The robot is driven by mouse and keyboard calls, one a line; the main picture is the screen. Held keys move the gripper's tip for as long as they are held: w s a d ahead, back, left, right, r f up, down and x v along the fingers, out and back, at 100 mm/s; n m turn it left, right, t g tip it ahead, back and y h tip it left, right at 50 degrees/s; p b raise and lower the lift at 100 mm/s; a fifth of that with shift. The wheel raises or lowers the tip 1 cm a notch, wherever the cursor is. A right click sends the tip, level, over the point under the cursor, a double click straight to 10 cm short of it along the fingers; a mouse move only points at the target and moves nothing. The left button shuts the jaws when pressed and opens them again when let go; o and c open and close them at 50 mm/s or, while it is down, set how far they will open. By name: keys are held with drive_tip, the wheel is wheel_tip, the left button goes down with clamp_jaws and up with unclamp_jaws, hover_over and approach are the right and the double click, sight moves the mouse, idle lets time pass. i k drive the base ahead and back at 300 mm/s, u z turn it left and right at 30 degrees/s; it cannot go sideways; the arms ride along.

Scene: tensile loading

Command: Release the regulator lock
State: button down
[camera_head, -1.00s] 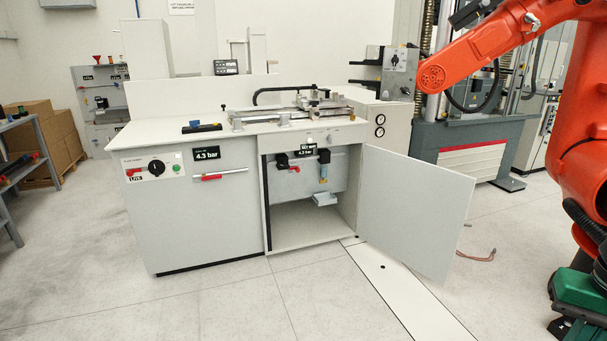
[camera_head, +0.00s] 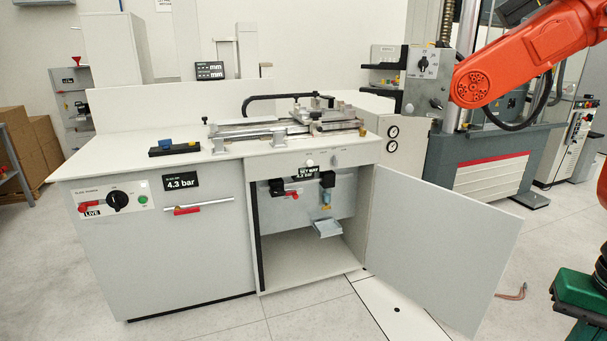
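The regulator (camera_head: 326,198) appears to be the small unit with a dark top and a bluish lower part inside the open right bay of the white cabinet. It is mounted on a grey back panel (camera_head: 300,211). A small black display (camera_head: 308,173) is just above it. A red lever (camera_head: 291,195) on a dark fitting (camera_head: 277,187) is to its left. The lock on the regulator is too small to make out.
The cabinet door (camera_head: 440,240) stands wide open to the right. A metal fixture (camera_head: 285,128) sits on the worktop. The floor in front is clear.

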sight(295, 196)
drive_tip(key=z, duration=0.05)
drive_tip(key=i, duration=2.15)
drive_tip(key=u, duration=1.8)
